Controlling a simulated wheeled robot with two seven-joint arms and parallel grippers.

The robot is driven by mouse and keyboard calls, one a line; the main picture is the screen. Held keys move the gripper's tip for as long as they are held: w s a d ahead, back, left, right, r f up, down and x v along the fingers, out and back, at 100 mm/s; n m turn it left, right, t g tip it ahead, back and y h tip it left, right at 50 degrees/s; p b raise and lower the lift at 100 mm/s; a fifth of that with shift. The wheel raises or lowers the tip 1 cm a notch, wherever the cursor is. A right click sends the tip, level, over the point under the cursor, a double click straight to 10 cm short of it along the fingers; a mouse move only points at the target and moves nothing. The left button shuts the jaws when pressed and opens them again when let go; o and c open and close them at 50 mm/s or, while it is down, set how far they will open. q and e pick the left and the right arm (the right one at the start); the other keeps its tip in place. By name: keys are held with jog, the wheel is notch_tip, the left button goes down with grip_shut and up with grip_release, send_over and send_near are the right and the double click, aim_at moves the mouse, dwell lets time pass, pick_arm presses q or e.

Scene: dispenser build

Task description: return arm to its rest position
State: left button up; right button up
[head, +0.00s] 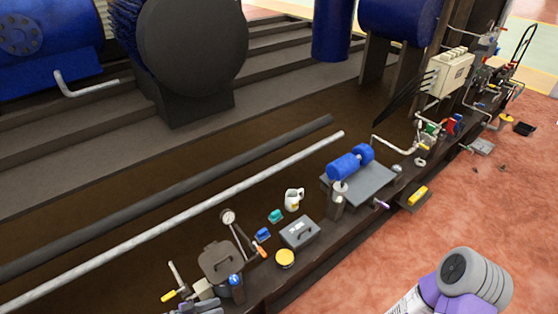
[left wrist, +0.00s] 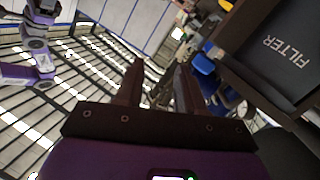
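My left gripper (left wrist: 157,78) shows in the left wrist view with its two dark fingers apart and nothing between them. In the head view only a grey part at the bottom edge, left of centre, may belong to it; its fingers are hard to make out there. In the left wrist view a dark box (left wrist: 262,75) marked FILTER is close by on the right, clear of the fingers. A purple and grey link of my arm (head: 468,283) is at the bottom right of the head view. My right gripper cannot be made out.
A dark lidded pot (head: 220,262), a pressure gauge (head: 228,217), a yellow-lidded jar (head: 285,258), a grey box (head: 299,233) and a white mug (head: 293,199) crowd the ledge. A blue motor (head: 350,163) sits on a grey plate further right. The reddish floor (head: 450,215) is mostly open.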

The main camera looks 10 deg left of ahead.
pick_arm(q)
jog(key=s+d+r+n+g+y+p, duration=0.1)
jog(key=d+g, duration=0.4)
jog(key=d, duration=0.4)
jog(key=s+d+r+n+g+y+p, duration=0.15)
jog(key=d+g, duration=0.25)
jog(key=d, duration=0.5)
jog(key=s+d+r+n+y+p, duration=0.1)
jog(key=s+r+n+y+p, duration=0.2)
jog(key=s+r+n+y, duration=0.1)
jog(key=r+n+y, duration=0.1)
jog(key=n+y, duration=0.1)
jog(key=shift+s+d+r+n+y, duration=0.2)
jog(key=shift+d+r+n+y, duration=0.1)
jog(key=shift+d+n+y, duration=0.05)
